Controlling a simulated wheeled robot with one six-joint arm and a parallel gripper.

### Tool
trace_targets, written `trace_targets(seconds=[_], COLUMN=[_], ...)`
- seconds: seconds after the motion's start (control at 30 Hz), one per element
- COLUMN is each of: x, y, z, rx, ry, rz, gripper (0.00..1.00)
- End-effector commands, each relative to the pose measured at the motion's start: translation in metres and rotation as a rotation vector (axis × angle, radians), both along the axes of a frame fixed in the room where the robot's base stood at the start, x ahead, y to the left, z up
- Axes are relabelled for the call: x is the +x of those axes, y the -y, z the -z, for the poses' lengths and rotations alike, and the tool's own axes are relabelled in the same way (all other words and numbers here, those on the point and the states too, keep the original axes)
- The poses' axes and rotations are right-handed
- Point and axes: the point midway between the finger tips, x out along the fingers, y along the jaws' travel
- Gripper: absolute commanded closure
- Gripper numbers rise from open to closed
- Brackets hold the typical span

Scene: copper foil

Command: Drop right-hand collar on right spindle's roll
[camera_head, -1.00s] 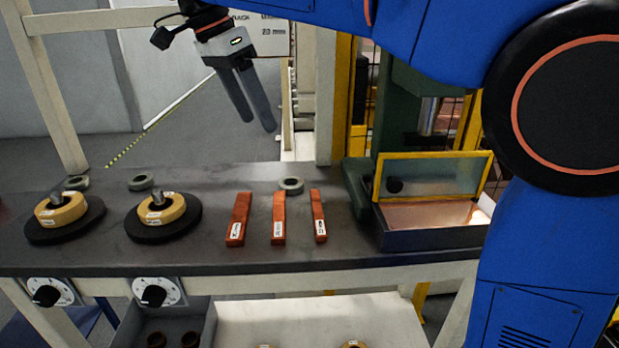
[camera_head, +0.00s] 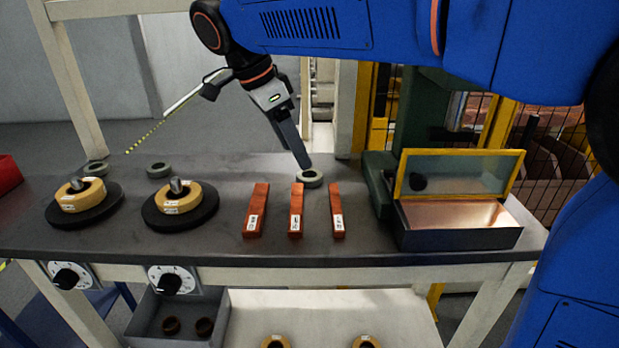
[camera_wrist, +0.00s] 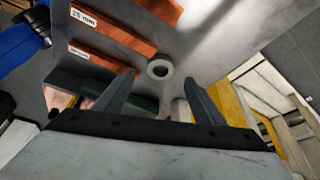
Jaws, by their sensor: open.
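The right-hand collar, a grey-green ring (camera_head: 310,178), lies flat on the bench behind the copper strips. In the wrist view the collar (camera_wrist: 159,68) shows beyond and between my spread fingertips. My gripper (camera_head: 305,165) is open and empty, pointing down with its tips close to the collar's back edge; I cannot tell the exact height gap. Its two fingers show apart in the wrist view (camera_wrist: 158,78). The right spindle (camera_head: 177,185) stands up through a tan roll (camera_head: 183,202) on a black disc (camera_head: 160,219). No collar lies on that roll.
Two similar collars (camera_head: 95,168) (camera_head: 158,170) lie behind the spindles. The left spindle holds another tan roll (camera_head: 78,199). Three copper strips (camera_head: 256,210) (camera_head: 296,210) (camera_head: 336,210) lie before the right-hand collar. An open yellow-lidded box (camera_head: 458,237) stands to the right.

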Motion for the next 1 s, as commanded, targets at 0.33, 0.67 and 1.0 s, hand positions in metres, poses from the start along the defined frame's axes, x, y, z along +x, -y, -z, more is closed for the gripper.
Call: trace_targets(seconds=[0.33, 0.67, 1.0], x=[0.005, 0.012, 0.012], y=[0.01, 0.024, 0.024], z=[0.024, 0.058, 0.06], rx=[0.0, 0.0, 0.0], ry=[-0.001, -0.001, 0.0], rz=[0.0, 0.0, -0.001], gripper=[0.36, 0.36, 0.53])
